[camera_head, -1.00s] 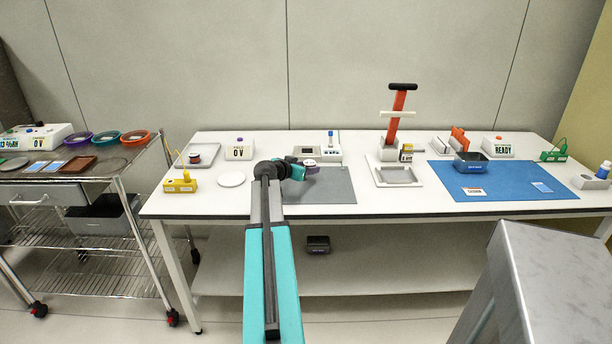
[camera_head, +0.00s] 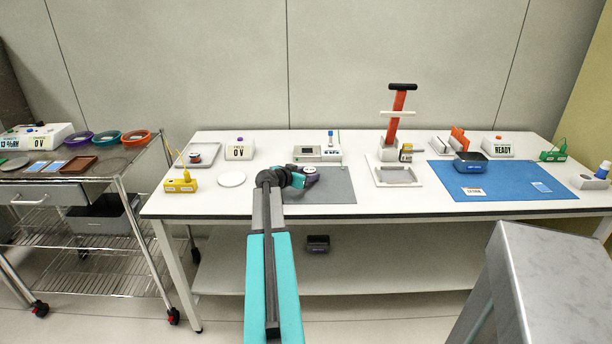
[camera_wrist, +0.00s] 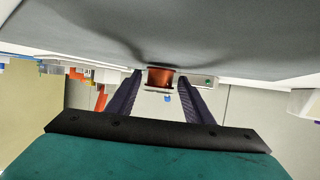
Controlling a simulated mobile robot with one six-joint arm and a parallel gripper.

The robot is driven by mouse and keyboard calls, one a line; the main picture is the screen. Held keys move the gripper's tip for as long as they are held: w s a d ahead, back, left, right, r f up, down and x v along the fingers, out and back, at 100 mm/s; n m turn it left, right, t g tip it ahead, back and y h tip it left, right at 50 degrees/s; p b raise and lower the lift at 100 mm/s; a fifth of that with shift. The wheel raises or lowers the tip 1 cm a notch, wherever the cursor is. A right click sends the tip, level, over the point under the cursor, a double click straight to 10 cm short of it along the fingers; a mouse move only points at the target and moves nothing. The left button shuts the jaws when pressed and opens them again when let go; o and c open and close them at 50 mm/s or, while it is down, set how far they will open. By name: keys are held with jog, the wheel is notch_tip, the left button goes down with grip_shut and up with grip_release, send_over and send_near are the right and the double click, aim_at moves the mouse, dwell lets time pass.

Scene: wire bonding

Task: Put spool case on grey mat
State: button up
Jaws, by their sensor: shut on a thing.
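The grey mat (camera_head: 335,188) lies flat on the white table, left of the middle. My gripper (camera_head: 303,175) is low over its back left part. In the wrist view my gripper (camera_wrist: 160,90) has its two dark fingers on either side of a copper-coloured spool case (camera_wrist: 160,77) and is shut on it. The spool case also shows in the head view (camera_head: 309,169) with a pale top. In the wrist view the grey mat (camera_wrist: 230,35) fills the top, and the spool case is at its surface or very close. I cannot tell whether they touch.
A display device (camera_head: 317,154) stands just behind the mat. A white disc (camera_head: 231,179) and a yellow device (camera_head: 180,185) lie to the left. A white tray (camera_head: 380,183) and a blue mat (camera_head: 510,192) are to the right. The mat's front right is clear.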

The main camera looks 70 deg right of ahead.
jog(key=shift+f, duration=0.1)
jog(key=o, duration=1.1)
jog(key=shift+o, duration=0.2)
jog(key=b+v, duration=0.1)
jog(key=v, duration=1.1)
jog(key=shift+b, duration=0.4)
jog(key=shift+r, duration=0.35)
